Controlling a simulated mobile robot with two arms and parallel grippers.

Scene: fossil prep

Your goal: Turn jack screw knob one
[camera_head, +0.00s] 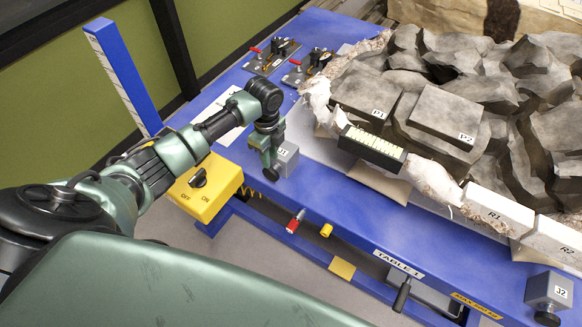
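The grey jack block labelled J1 (288,160) stands at the left end of the blue table's front edge. Its black round knob (271,174) shows at its lower front. My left gripper (267,158) comes down from the left, right beside the J1 block and just over the knob. Its fingers overlap the knob area, and I cannot tell whether they touch or grip it. A second grey jack block labelled J2 (551,290) is at the lower right, with its own black knob (546,318). My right gripper is not in view.
A yellow OFF/ON switch box (205,187) sits below my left arm. The blue table (330,205) carries grey rock with blocks P1 (362,95) and P2 (440,112), and a black tray (372,150). A blue ruled post (125,75) stands at the left.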

